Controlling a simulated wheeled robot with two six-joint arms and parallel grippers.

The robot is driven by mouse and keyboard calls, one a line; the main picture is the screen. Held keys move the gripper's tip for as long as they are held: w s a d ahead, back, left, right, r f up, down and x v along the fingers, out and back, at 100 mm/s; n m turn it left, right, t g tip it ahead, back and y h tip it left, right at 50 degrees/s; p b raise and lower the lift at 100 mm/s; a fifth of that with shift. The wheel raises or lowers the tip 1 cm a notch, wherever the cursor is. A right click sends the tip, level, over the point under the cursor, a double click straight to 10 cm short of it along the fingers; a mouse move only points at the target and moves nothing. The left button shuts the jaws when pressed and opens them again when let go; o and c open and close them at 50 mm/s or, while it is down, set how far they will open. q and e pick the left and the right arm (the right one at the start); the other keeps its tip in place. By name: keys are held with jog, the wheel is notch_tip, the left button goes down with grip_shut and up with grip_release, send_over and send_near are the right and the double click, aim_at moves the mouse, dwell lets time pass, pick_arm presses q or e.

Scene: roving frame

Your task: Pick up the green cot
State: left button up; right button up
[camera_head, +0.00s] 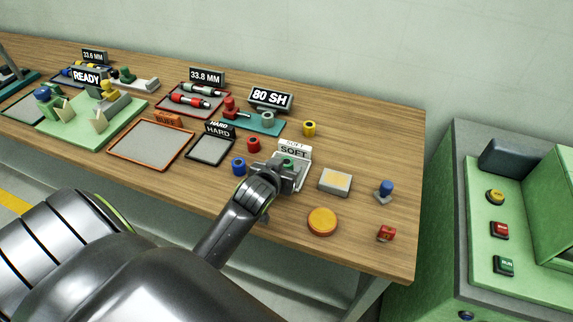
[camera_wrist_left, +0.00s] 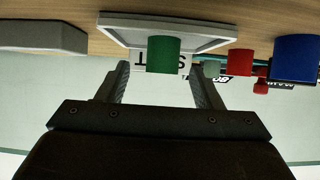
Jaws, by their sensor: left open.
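The green cot (camera_head: 287,162) is a small green cylinder standing in the tray marked SOFT (camera_head: 306,172). In the head view my left gripper (camera_head: 284,173) is over that tray and partly covers the cot. In the left wrist view, which is upside down, the green cot (camera_wrist_left: 163,52) shows ahead of the left gripper (camera_wrist_left: 160,72), in line with the gap between its fingers. The left gripper is open with nothing held. I cannot tell whether the fingertips are beside the cot or short of it. My right gripper is not in view.
A blue cylinder (camera_head: 238,166) and a red cylinder (camera_head: 253,145) stand left of the SOFT tray. A yellow cylinder (camera_head: 309,128) stands behind it. A grey box (camera_head: 336,181) and an orange disc (camera_head: 322,221) lie to the right. The HARD tray (camera_head: 209,149) looks empty.

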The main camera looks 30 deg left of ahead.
aim_at(288, 161)
pick_arm(q)
jog(key=shift+x, duration=1.75)
jog(key=shift+r, duration=0.1)
jog(key=shift+a, duration=0.1)
jog(key=c, duration=1.1)
jog(key=shift+o, duration=0.2)
